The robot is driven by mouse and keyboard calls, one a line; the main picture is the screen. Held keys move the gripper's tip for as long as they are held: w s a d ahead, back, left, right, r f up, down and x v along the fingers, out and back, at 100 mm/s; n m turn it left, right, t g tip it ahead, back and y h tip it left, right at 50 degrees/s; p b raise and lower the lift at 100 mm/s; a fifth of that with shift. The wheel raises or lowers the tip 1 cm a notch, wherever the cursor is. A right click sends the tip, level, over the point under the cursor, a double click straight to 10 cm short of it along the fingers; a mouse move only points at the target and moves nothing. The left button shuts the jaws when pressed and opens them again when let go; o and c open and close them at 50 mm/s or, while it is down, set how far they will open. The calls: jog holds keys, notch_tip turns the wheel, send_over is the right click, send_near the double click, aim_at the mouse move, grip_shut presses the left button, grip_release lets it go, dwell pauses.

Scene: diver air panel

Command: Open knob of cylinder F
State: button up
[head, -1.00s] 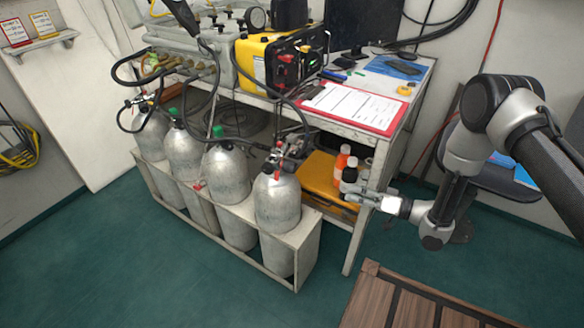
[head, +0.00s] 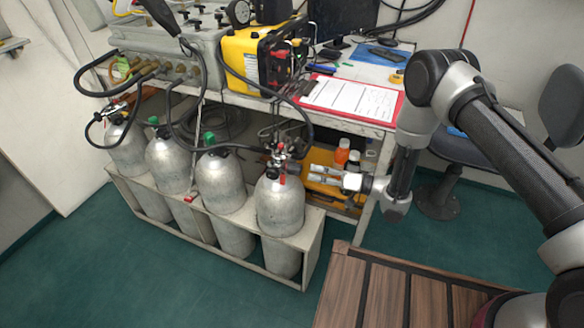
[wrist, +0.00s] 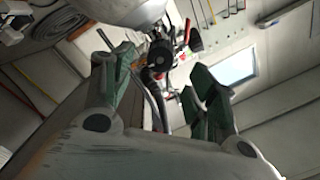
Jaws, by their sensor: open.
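Several grey gas cylinders stand in a low rack (head: 312,252); I cannot read any letter naming cylinder F. The rightmost cylinder (head: 280,207) is nearest my gripper and has a valve (head: 280,158) with black and red parts and a hose on top. My gripper (head: 313,174) is open and empty, just right of that valve and apart from it. In the wrist view, dark valve parts (wrist: 160,52) and a hose show beyond and between the open fingers (wrist: 155,80), with a rounded cylinder top (wrist: 125,8) at the upper edge. Which part is the knob is unclear.
The bench (head: 352,122) overhangs behind the cylinders, with a yellow case (head: 250,60) and a red clipboard (head: 350,98) on it. Orange bottles (head: 342,153) stand on the shelf behind my gripper. Black hoses hang over the cylinders. A chair (head: 455,150) is at right.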

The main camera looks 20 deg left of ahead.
aim_at(301, 170)
jog(key=a, duration=0.6)
jog(key=shift+a, duration=0.3)
jog(key=shift+c, duration=0.5)
jog(key=c, duration=0.9)
